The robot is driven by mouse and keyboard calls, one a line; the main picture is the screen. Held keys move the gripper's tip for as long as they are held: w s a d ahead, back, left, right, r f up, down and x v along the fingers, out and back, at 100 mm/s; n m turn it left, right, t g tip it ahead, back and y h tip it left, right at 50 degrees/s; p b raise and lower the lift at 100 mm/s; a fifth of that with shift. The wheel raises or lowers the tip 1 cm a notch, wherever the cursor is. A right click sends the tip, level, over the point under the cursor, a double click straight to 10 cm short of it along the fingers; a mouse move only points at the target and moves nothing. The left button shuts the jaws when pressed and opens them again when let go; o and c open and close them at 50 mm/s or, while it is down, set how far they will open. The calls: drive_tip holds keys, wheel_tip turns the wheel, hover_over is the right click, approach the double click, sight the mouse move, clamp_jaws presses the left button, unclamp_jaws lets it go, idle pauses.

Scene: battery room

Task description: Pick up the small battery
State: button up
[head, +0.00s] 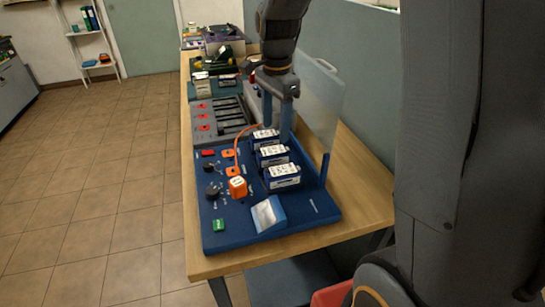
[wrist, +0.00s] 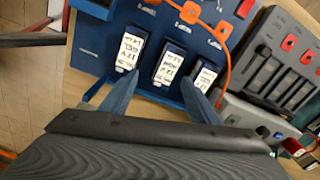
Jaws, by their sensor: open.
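Three blue-and-white batteries stand in a row on a blue board. The far battery (head: 265,139) looks the smallest; it is the right one in the wrist view (wrist: 205,76). The middle battery (head: 271,154) also shows in the wrist view (wrist: 170,64), as does the near battery (head: 283,177), on the left there (wrist: 131,48). My gripper (head: 278,132) is open and empty, pointing down by the far battery. In the wrist view its fingertips (wrist: 160,78) appear either side of the middle battery, the right one overlapping the far battery. I cannot tell the exact height gap.
The blue board (head: 285,222) also carries an orange plug (head: 238,187) with an orange cable looping near the batteries, and a tilted display (head: 268,213). A clear panel (head: 320,105) stands close on the right. A grey charger unit (head: 205,130) lies beyond the board.

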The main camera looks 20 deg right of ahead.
drive_tip(key=w+m, duration=0.2)
drive_tip(key=m+p, duration=0.1)
drive_tip(key=p, duration=0.1)
hover_over(273, 150)
drive_tip(key=f, duration=0.5)
drive_tip(key=shift+w+f, duration=0.25)
drive_tip(key=shift+w, duration=0.1)
drive_tip(key=f+p, duration=0.1)
drive_tip(key=f, duration=0.1)
drive_tip(key=f+p, duration=0.1)
drive_tip(key=f, duration=0.1)
drive_tip(key=shift+s+p, duration=0.3)
drive_tip(key=shift+s, duration=0.1)
drive_tip(key=shift+f, duration=0.7)
drive_tip(key=shift+w, duration=0.1)
clamp_jaws()
